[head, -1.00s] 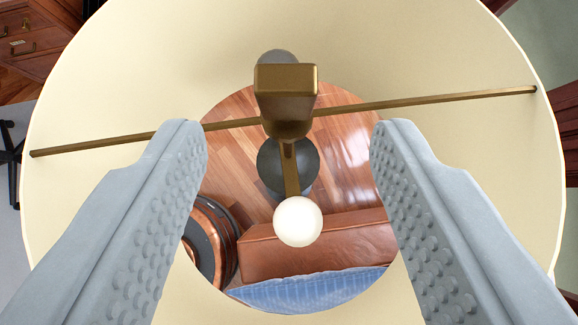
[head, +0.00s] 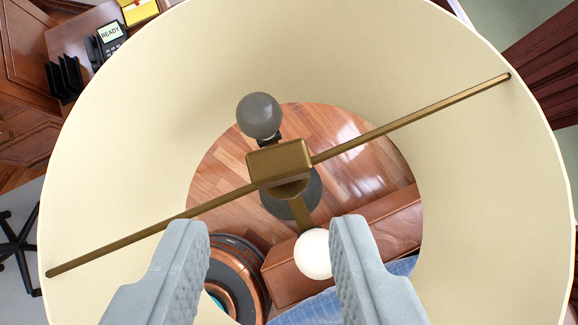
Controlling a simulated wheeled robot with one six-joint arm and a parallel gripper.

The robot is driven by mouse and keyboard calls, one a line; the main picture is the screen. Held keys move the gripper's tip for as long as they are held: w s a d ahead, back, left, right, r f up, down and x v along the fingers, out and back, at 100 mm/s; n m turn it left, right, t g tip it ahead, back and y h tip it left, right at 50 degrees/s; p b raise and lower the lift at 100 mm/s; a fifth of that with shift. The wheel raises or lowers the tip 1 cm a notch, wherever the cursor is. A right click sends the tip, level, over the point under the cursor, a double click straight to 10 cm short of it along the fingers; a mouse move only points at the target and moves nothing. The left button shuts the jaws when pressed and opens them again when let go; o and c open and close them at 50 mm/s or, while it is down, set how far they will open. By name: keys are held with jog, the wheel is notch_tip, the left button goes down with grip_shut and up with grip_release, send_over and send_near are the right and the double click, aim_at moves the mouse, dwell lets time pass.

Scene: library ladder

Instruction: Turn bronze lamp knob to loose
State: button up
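The bronze lamp knob (head: 279,161) is a blocky bronze piece in the middle of the lamp, seen from above in the head view. A thin bronze bar (head: 415,118) runs out from beneath it to both sides of the cream lampshade (head: 130,130). A white bulb (head: 313,254) and a grey bulb (head: 259,115) sit on either side of the knob. My gripper (head: 271,226) is open and empty inside the shade's outline, its fingers below the knob in the picture. The right finger overlaps the white bulb's edge; I cannot tell whether they touch.
The shade surrounds the fingers. Through its lower opening show the wooden floor (head: 228,188), a brown leather seat (head: 390,222), blue cloth and a round black-and-copper object (head: 232,268). A desk with a phone (head: 110,38) reading READY stands at upper left.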

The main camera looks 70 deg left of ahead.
aim_at(273, 163)
jog(key=s+a+r+m+t+h, duration=0.55)
jog(key=s+m+h, duration=0.3)
jog(key=m, duration=0.65)
jog(key=shift+t, duration=0.45)
jog(key=x, duration=1.7)
jog(key=shift+a+f, duration=0.25)
jog(key=shift+a, duration=0.15)
